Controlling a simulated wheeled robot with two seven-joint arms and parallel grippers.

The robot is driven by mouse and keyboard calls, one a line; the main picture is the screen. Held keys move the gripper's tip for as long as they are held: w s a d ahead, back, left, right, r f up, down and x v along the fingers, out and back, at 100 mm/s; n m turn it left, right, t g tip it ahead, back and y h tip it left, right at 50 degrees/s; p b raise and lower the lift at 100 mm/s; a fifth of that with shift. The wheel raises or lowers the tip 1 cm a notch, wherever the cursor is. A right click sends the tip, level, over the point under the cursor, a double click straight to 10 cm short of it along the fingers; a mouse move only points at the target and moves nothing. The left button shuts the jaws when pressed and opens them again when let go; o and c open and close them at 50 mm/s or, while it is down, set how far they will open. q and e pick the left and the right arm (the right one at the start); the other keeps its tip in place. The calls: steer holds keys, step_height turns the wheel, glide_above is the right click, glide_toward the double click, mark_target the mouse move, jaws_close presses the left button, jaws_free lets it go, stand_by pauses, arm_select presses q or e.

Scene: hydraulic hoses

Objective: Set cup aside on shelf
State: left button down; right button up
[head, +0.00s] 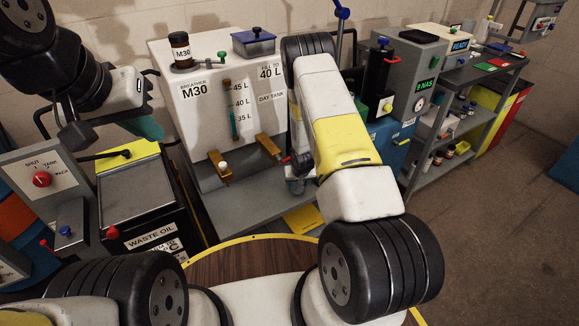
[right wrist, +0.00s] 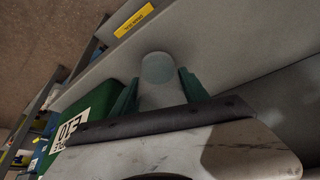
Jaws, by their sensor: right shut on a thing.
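My right gripper (right wrist: 158,92) shows in the right wrist view, its two green fingers shut on the cup (right wrist: 158,70), a pale grey, round-ended thing. The cup's lower part is hidden behind the dark edge of my wrist. In the head view the right gripper and cup are hidden behind my right arm. My left gripper (head: 147,127) is at the upper left of the head view, near the waste oil unit. Only a bit of green finger shows, so its opening is unclear. A grey shelf unit (head: 455,122) with several levels stands at the right.
The waste oil unit (head: 135,190) is at the left. A green labelled container (right wrist: 100,112) is close beside my right gripper. Bottles occupy parts of the shelf unit.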

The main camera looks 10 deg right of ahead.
steer(key=shift+s+f, duration=0.2)
steer(key=shift+f, duration=0.5)
steer(key=o, duration=1.3)
steer(key=shift+f, duration=0.15)
steer(key=shift+r, duration=0.25)
steer(key=v, duration=1.2)
steer(key=shift+f, duration=0.1)
